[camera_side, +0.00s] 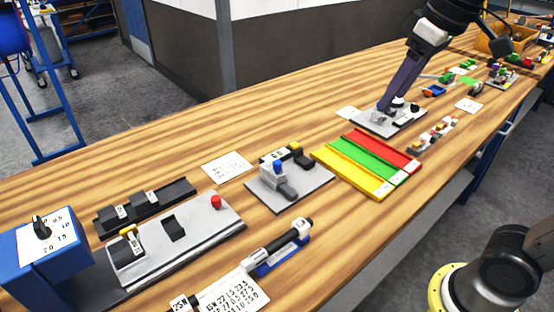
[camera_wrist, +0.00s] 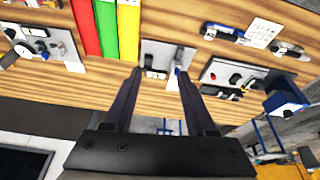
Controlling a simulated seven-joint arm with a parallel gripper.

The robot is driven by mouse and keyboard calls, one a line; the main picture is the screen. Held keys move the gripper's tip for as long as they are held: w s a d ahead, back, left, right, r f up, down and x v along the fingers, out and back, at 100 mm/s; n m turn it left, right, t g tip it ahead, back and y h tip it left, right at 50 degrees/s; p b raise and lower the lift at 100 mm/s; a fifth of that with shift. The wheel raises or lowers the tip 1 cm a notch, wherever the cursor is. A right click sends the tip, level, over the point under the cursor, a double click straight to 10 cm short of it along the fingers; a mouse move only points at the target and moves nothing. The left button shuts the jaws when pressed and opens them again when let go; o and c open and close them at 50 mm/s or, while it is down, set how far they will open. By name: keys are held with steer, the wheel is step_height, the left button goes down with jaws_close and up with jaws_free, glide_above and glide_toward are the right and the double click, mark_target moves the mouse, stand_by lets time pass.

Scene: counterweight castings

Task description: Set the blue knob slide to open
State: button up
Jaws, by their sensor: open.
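The blue knob (camera_side: 278,164) stands up from a light grey block on a grey plate (camera_side: 310,193), left of the coloured strips in the side view. A dark grey lever-like part lies in front of it. In the wrist view the plate (camera_wrist: 153,47) shows ahead of the fingers, with a bit of blue (camera_wrist: 178,70) by the right fingertip. My gripper (camera_side: 388,104) is open and empty, well right of the blue knob in the side view; it also shows in the wrist view (camera_wrist: 160,73). I see no contact with the knob. The slide's position is unclear.
Yellow, green and red strips (camera_side: 369,164) lie right of the knob's plate. Another plate (camera_side: 372,122) with fittings appears under my fingers. A plate with a red button (camera_side: 216,201) and a blue dial box (camera_side: 45,250) stand left. A pen-like tool (camera_side: 278,247) lies in front.

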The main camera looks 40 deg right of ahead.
steer(key=w+a+g, duration=0.1)
steer(key=w+a, duration=0.1)
steer(key=w, duration=0.5)
steer(key=n+g, duration=0.2)
steer(key=g, duration=0.1)
glide_above(278, 162)
step_height(278, 162, down, 10)
step_height(278, 162, down, 13)
steer(key=shift+w+r, duration=0.1)
steer(key=shift+w, duration=0.05)
steer(key=shift+c, duration=0.3)
jaws_close()
